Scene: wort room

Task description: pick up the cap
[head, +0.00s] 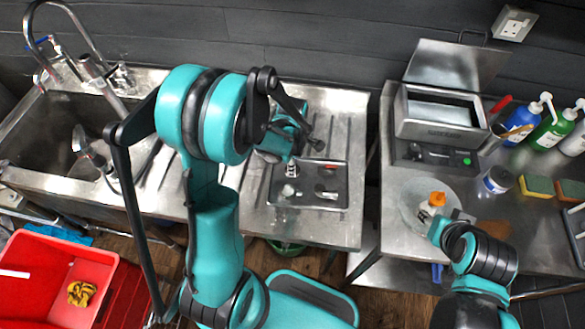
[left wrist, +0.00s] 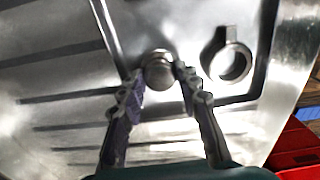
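A small round metal piece, which looks like the cap (left wrist: 158,70), sits in a shallow metal tray (head: 345,170) on the steel drainboard. My left gripper (left wrist: 156,76) reaches down over the tray, with one fingertip on each side of the cap. The fingers stand apart, and I see no clear grip on it. In the head view the left gripper (head: 291,170) is small and the cap is hard to make out. My right gripper (head: 425,215) is over a round clear dish (head: 408,205) by an orange piece (head: 437,199); its finger opening is too small to judge.
A metal ring with a tab (left wrist: 232,62) lies right of the cap in the wrist view. A sink (head: 50,135) is at left, a red crate (head: 50,260) below it. The right bench carries a metal box (head: 440,115), bottles (head: 522,120), a jar (head: 497,180) and sponges (head: 537,187).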

